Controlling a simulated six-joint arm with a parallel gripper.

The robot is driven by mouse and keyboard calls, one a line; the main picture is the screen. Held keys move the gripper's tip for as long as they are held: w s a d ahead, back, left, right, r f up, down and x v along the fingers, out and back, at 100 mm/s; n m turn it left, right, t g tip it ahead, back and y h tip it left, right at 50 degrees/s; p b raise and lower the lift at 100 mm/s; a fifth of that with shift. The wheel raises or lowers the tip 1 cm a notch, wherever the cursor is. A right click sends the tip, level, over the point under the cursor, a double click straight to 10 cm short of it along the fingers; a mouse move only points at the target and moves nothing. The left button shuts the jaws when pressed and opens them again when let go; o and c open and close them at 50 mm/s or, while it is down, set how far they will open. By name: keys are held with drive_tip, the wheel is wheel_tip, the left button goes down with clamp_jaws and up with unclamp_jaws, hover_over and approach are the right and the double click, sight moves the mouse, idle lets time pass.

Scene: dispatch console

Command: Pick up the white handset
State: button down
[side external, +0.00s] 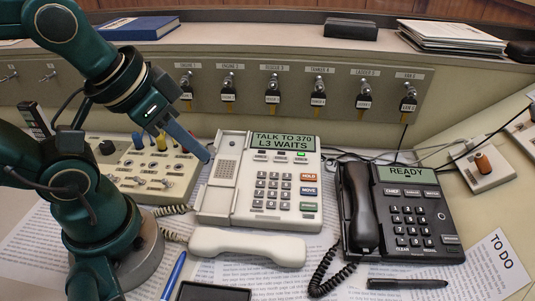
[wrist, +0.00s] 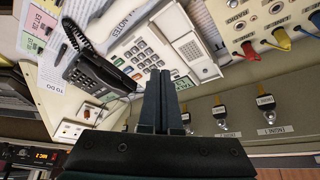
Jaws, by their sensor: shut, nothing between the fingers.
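The white handset (side external: 247,246) lies off its cradle on the papers, in front of the white phone (side external: 247,205). Its coiled cord runs off to the left. The white phone's cradle is empty and its screen reads "TALK TO 370 L3 WAITS". My gripper (side external: 207,157) is shut and empty, above the upper left corner of the white phone and apart from the handset. In the wrist view my shut fingers (wrist: 157,80) point toward the white phone (wrist: 165,45).
A black phone (side external: 402,215) with its handset on stands at the right, its screen reading "READY". A control box (side external: 150,165) is at the left. A blue pen (side external: 173,275), a dark tray (side external: 212,292) and a black pen (side external: 407,284) lie near the handset. A key panel (side external: 300,90) stands behind.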

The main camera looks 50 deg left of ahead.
drive_tip(key=shift+c, duration=2.2)
unclamp_jaws()
drive_tip(key=m+g, duration=0.5)
drive_tip(key=m, duration=0.4)
hover_over(246, 240)
drive_tip(key=f, duration=0.9)
drive_tip(key=shift+w+a+f, duration=0.15)
drive_tip(key=shift+w+f, duration=0.1)
drive_tip(key=shift+w, duration=0.1)
drive_tip(key=shift+s+f+g, duration=0.3)
drive_tip(key=shift+f, duration=2.55)
